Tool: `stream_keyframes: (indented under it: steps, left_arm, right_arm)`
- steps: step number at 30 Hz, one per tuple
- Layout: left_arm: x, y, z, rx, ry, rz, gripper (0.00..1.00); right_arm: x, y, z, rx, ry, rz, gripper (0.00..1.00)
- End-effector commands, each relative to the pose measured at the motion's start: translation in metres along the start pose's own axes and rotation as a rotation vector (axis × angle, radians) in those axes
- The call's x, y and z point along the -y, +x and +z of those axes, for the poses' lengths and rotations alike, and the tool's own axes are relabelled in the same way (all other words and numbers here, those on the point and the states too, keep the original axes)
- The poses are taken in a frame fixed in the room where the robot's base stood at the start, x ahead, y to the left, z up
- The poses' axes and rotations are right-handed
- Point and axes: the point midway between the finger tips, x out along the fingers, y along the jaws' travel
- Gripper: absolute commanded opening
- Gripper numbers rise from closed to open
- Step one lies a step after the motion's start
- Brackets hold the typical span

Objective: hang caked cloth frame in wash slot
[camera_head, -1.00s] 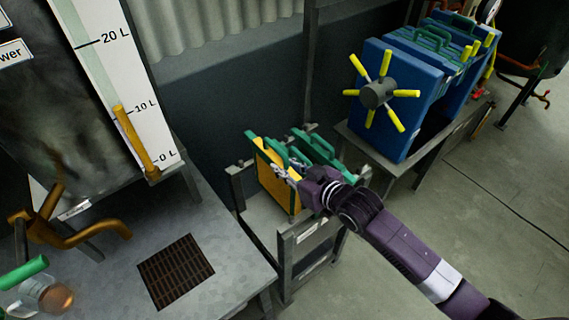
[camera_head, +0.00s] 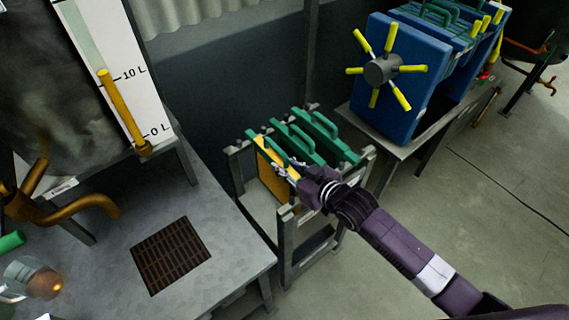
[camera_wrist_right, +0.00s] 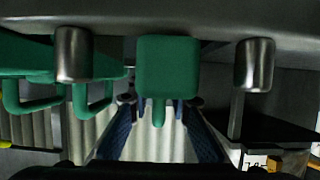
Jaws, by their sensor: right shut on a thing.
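The caked cloth frame (camera_head: 272,176) has a yellow face and a green top bar with a handle. It hangs upright at the left end of the grey slotted rack (camera_head: 288,240), its bar about level with its neighbours. My right gripper (camera_head: 287,171) is shut on this frame's handle. In the right wrist view the green bar end (camera_wrist_right: 165,66) is close, between two metal pegs of the rack. Whether the bar is fully seated is hard to tell. The lower part of the frame is partly hidden by the rack. My left gripper is not in view.
Other green-topped frames (camera_head: 325,130) hang beside it to the right. A blue press (camera_head: 395,105) with a yellow-spoked wheel stands behind right. A metal table with a drain grate (camera_head: 171,254) and a tank with a level scale (camera_head: 125,65) are at left.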

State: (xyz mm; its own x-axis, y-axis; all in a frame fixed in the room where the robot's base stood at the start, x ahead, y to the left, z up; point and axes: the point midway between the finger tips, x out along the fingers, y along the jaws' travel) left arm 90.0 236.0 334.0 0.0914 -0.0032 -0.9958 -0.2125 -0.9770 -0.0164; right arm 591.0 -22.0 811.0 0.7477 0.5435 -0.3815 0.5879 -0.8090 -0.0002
Motion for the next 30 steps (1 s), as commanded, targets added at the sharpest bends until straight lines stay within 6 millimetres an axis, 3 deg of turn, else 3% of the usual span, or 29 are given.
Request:
stream_keyframes:
  steps: [11, 12, 17, 26, 30]
  left_arm:
    - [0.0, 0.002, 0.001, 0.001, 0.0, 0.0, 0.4]
    - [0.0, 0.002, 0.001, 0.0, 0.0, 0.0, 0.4]
    - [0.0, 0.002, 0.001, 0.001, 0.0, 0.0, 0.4]
    - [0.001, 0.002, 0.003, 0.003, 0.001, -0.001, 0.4]
    - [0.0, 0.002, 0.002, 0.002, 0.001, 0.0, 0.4]
  right_arm:
    - [0.0, 0.001, 0.001, -0.004, -0.001, 0.0, 0.0]
    - [0.0, 0.001, 0.001, -0.004, 0.0, 0.0, 0.22]
    - [0.0, 0.001, 0.001, -0.002, 0.0, 0.0, 0.39]
    - [0.0, 0.0, 0.004, 0.004, 0.0, 0.0, 0.39]
    - [0.0, -0.009, 0.005, 0.004, 0.0, 0.0, 0.39]
